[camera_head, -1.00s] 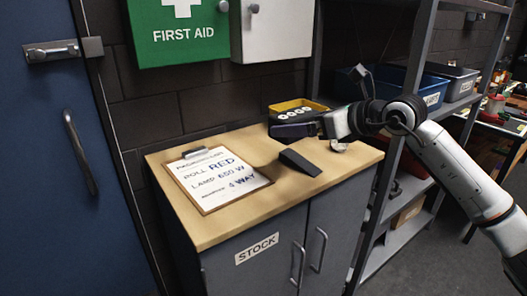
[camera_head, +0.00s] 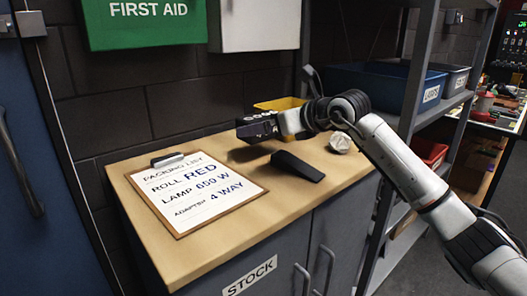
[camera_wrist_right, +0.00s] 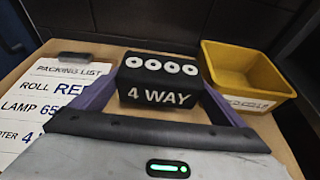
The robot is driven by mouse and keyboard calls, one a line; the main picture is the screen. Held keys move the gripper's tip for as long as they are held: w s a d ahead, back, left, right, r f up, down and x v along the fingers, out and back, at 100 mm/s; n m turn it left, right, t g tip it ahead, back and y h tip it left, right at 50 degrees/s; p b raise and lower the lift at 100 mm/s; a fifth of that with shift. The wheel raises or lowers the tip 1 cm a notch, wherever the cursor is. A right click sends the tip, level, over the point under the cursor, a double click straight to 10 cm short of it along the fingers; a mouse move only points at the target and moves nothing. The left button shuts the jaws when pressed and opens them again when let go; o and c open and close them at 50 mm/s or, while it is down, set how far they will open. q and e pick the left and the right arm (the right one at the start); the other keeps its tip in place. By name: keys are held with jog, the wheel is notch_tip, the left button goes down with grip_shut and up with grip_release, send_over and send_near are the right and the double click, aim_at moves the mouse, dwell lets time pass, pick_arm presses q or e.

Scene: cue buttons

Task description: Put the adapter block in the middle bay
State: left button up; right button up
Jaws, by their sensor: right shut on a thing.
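The adapter block is black, marked "4 WAY", with a row of white round sockets on top; it fills the middle of the right wrist view (camera_wrist_right: 158,88). My right gripper (camera_wrist_right: 160,98) is shut on it, with one finger on each side. I cannot tell the gap beneath the block. My left gripper and the middle bay are not in view.
A clipboard (camera_head: 198,190) lists roll RED, lamp 650 W, adapter 4 WAY. Shelves with a blue bin (camera_head: 375,85) stand at the right.

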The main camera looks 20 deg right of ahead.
aim_at(267, 158)
jog(key=shift+f, duration=2.45)
jog(key=shift+f, duration=0.15)
jog(key=o, duration=1)
